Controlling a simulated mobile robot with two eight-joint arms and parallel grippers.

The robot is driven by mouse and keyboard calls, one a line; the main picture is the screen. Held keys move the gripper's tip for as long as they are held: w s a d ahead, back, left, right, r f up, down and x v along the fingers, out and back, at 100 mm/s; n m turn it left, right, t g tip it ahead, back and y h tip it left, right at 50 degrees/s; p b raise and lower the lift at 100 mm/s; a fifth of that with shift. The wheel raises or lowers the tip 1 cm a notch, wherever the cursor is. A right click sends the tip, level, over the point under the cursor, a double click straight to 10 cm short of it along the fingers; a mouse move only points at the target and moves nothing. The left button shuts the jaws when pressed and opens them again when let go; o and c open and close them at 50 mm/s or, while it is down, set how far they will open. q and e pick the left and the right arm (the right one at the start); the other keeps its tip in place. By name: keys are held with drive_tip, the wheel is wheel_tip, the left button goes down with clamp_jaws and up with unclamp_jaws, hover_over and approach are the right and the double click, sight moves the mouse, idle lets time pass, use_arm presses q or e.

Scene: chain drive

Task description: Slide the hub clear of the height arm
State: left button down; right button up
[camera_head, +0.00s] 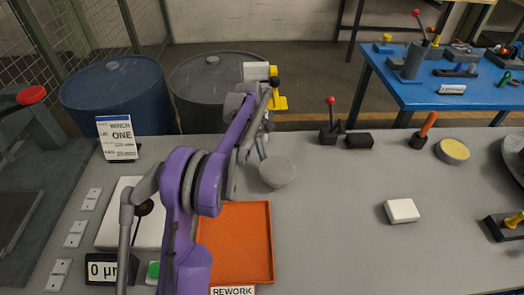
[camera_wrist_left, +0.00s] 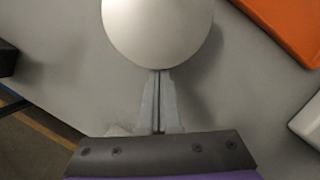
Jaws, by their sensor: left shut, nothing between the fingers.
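The hub appears to be the round light-grey disc (camera_head: 277,174) on the grey bench, just behind the orange tray. It also fills the top middle of the left wrist view (camera_wrist_left: 157,30). My left gripper (camera_head: 262,155) is shut and empty. In the left wrist view its closed fingertips (camera_wrist_left: 158,74) meet the disc's near rim; I cannot tell touching from a small gap. A white plate (camera_head: 112,232) with a dark round part on it lies at the left, partly behind my arm. I cannot clearly make out the height arm. My right gripper is out of view.
The orange tray (camera_head: 262,240) has a REWORK label. A digital display (camera_head: 102,270) stands at front left, a WINCH ONE card (camera_head: 117,138) behind. A red-knobbed lever (camera_head: 331,125) and black block (camera_head: 360,141) stand at the back. A white block (camera_head: 402,211) lies right; bench around it is clear.

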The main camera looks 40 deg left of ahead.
sight(270, 162)
use_arm(q)
drive_tip(key=shift+s+d+b, duration=0.15)
drive_tip(key=shift+s+d, duration=0.05)
drive_tip(key=shift+d, duration=0.75)
drive_tip(key=shift+s+d+b, duration=0.15)
drive_tip(key=shift+s+d, duration=0.05)
drive_tip(key=shift+d, duration=0.7)
drive_tip(key=shift+a+r, duration=0.1)
